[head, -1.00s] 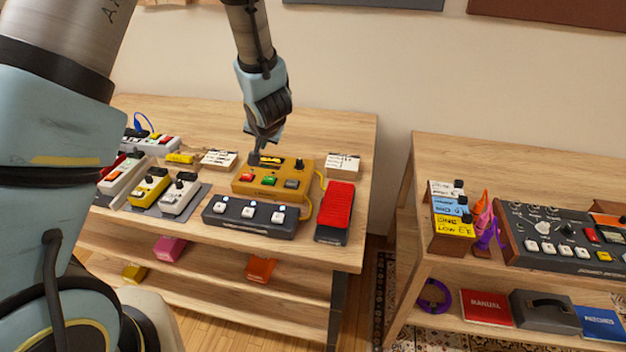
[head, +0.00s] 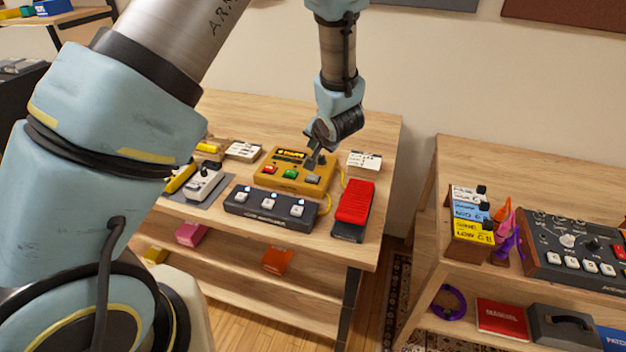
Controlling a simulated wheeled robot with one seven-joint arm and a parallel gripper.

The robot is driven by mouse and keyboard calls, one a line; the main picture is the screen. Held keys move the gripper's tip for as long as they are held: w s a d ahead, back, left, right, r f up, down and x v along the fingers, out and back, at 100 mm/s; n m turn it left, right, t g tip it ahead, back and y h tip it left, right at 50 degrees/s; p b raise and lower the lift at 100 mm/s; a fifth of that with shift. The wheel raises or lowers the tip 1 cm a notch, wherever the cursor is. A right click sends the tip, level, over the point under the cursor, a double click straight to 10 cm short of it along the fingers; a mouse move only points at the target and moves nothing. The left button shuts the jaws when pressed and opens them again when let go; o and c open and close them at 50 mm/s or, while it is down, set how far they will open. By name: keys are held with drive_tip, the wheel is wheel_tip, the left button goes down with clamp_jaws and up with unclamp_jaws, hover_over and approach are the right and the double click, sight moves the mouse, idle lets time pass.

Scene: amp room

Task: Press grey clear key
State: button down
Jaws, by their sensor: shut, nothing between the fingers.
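A yellow box (head: 283,184) with a small dark display (head: 290,155) stands on the wooden bench. Its front row has a red key (head: 270,171), a green key (head: 290,174) and a grey key (head: 312,179) at the right end. My gripper (head: 312,163) points down over the right part of the box, just above and behind the grey key. Its fingers are shut and empty. They hide part of the box's top right. I see a small gap to the grey key, though contact is hard to judge at this size.
A dark footswitch bar (head: 270,207) with white buttons lies in front of the box. A red pedal (head: 354,205) is at its right, joined by a yellow cable. A second bench (head: 436,270) is at right.

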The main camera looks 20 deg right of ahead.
drive_tip(key=b, duration=0.6)
hover_over(313, 180)
wheel_tip(313, 180, down, 6)
drive_tip(key=shift+f, duration=0.9)
drive_tip(key=shift+f, duration=0.15)
idle(0.8)
drive_tip(key=shift+w+f, duration=0.1)
drive_tip(key=shift+f, duration=0.15)
drive_tip(key=shift+f+b, duration=0.35)
drive_tip(key=shift+f, duration=0.2)
idle(0.9)
drive_tip(key=shift+r, duration=0.1)
drive_tip(key=shift+r+p, duration=0.85)
drive_tip(key=shift+p, duration=0.35)
